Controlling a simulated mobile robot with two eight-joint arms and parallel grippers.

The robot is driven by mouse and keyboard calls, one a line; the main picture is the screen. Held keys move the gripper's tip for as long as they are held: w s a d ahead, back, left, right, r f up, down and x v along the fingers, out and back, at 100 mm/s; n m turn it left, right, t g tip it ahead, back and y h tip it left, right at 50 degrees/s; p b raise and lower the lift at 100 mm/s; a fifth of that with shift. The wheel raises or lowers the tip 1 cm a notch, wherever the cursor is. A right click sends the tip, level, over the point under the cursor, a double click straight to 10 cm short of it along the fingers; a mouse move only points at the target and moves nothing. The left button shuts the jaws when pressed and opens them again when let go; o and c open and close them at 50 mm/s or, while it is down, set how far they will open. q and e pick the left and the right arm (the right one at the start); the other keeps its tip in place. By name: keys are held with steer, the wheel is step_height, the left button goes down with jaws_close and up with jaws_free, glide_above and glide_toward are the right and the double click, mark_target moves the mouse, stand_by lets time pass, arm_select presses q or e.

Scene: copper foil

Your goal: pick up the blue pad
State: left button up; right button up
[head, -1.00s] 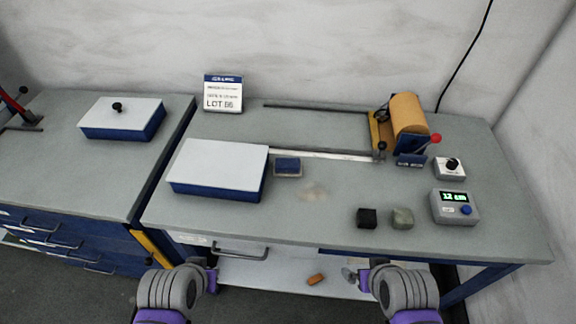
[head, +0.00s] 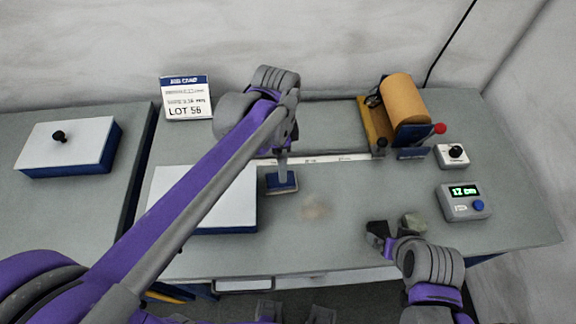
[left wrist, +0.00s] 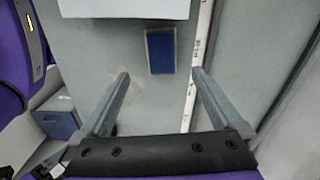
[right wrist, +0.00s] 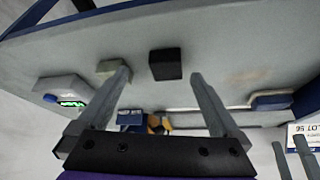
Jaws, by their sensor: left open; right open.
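The blue pad (head: 282,183), with a pale base edge, lies on the bench to the right of the large white-lidded box. In the left wrist view the pad (left wrist: 161,50) shows just beyond and between my left fingertips. My left gripper (head: 283,163) points down over the pad, open and empty; in the left wrist view both fingers (left wrist: 160,74) are spread wide. The exact height above the pad is hard to tell. My right gripper (head: 388,245) is open and empty by the bench's front edge, near a black block (right wrist: 166,64) and a grey-green block (right wrist: 112,67).
The white-lidded box (head: 225,210) stands just left of the pad. A white ruler strip (head: 325,160) runs behind it. A copper-coloured roll (head: 403,100), a readout box (head: 465,202) and a knob box (head: 453,156) are at the right. The bench right of the pad has only a faint smudge.

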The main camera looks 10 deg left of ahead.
arm_select(q)
steer(key=shift+w+d+f, duration=0.15)
steer(key=shift+d+f, duration=0.05)
steer(key=f, duration=0.4)
steer(key=shift+s+d+f, duration=0.15)
steer(key=shift+s+f, duration=0.1)
steer(key=f, duration=0.3)
steer(key=w+f, duration=0.1)
steer(key=f, duration=0.1)
steer(key=shift+d, duration=0.25)
steer(key=shift+f+b, duration=0.3)
steer(key=shift+f, duration=0.05)
steer(key=c, duration=1.3)
steer(key=shift+c, duration=0.2)
steer(key=shift+r, duration=0.1)
